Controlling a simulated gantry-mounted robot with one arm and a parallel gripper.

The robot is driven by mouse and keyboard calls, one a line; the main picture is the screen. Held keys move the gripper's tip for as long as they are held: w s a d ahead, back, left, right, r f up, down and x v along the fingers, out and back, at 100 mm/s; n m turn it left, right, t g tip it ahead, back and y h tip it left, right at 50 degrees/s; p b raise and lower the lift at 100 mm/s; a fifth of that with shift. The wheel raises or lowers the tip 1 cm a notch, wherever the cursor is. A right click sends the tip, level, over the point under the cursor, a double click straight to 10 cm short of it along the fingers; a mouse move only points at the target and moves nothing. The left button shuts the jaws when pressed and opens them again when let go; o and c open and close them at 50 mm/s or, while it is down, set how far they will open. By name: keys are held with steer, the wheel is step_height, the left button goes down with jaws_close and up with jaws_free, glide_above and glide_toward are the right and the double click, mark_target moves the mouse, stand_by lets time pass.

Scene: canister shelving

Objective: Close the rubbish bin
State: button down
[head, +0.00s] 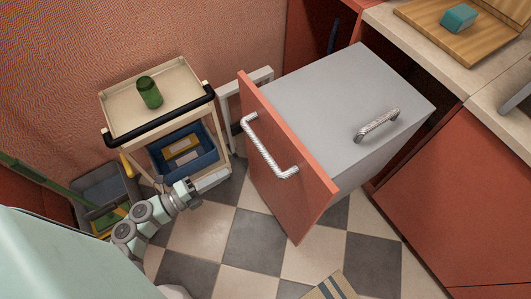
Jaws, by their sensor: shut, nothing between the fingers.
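The rubbish bin is a pull-out unit standing out from the red cabinet front. It has a red front panel (285,195) with a silver bar handle (268,150). Behind the panel is a grey box with a flat grey top (335,95), which carries a second silver handle (377,126). The top lies flat over the box. My gripper (226,173) is shut and empty, to the left of the red panel and apart from it, in front of the trolley's lower tray. Its fingertips are small and pale in this view.
A cream trolley (187,80) with a black handle and a green canister (149,92) stands at the left. Grey buckets (100,195) are beside it. A counter (400,22) with a wooden board (480,45) is at upper right. Checkered floor (250,240) in front is mostly clear.

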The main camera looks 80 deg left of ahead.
mark_target(269, 149)
steer(key=b+x, duration=0.4)
steer(key=x, duration=1)
steer(key=shift+d+b, duration=0.1)
steer(key=shift+b, duration=0.25)
